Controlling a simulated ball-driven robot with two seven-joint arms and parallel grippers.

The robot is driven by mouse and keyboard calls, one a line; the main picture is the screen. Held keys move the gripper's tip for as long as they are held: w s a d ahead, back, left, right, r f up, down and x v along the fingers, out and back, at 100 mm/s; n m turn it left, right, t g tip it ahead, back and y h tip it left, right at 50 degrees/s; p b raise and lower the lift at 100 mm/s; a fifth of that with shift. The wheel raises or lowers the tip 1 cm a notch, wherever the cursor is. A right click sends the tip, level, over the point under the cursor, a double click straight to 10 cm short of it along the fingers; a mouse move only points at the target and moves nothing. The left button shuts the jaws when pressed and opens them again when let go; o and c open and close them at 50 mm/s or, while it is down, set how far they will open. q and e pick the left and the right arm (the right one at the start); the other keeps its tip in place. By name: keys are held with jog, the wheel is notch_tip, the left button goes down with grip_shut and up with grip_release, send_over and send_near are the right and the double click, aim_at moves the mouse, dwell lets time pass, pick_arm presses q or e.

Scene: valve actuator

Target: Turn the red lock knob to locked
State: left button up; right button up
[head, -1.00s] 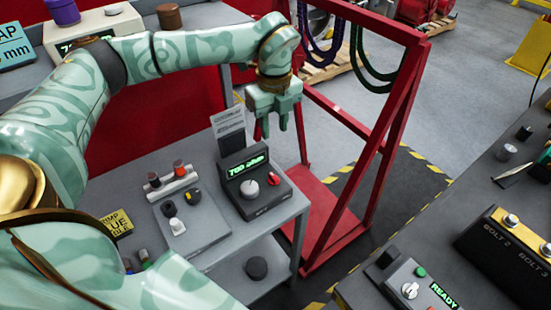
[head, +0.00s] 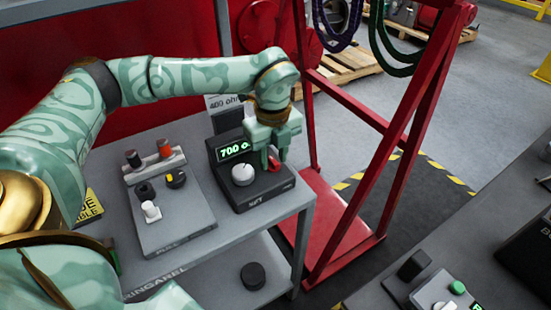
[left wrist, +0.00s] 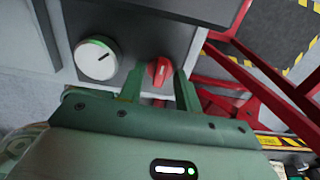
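The red lock knob (head: 275,165) sits on the right side of a dark control box (head: 262,192) with a green "700" display. In the left wrist view the knob (left wrist: 159,71) shows a pale mark on its face. My left gripper (head: 270,155) points down at the knob from above. Its two fingertips (left wrist: 160,75) stand on either side of the knob, with a visible gap, so it is open. Whether a finger touches the knob is hard to tell. A white dial (head: 243,174) is just left of the knob. My right gripper is not in view.
The box stands near the right edge of a grey bench (head: 240,245). To its left is a panel (head: 165,215) with small knobs. A red frame (head: 390,150) rises close on the right. Another bench with a green button (head: 457,287) is at the lower right.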

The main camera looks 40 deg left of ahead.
pick_arm(q)
jog(key=shift+r, duration=0.1)
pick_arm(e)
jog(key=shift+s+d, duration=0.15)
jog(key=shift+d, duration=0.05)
pick_arm(q)
grip_shut()
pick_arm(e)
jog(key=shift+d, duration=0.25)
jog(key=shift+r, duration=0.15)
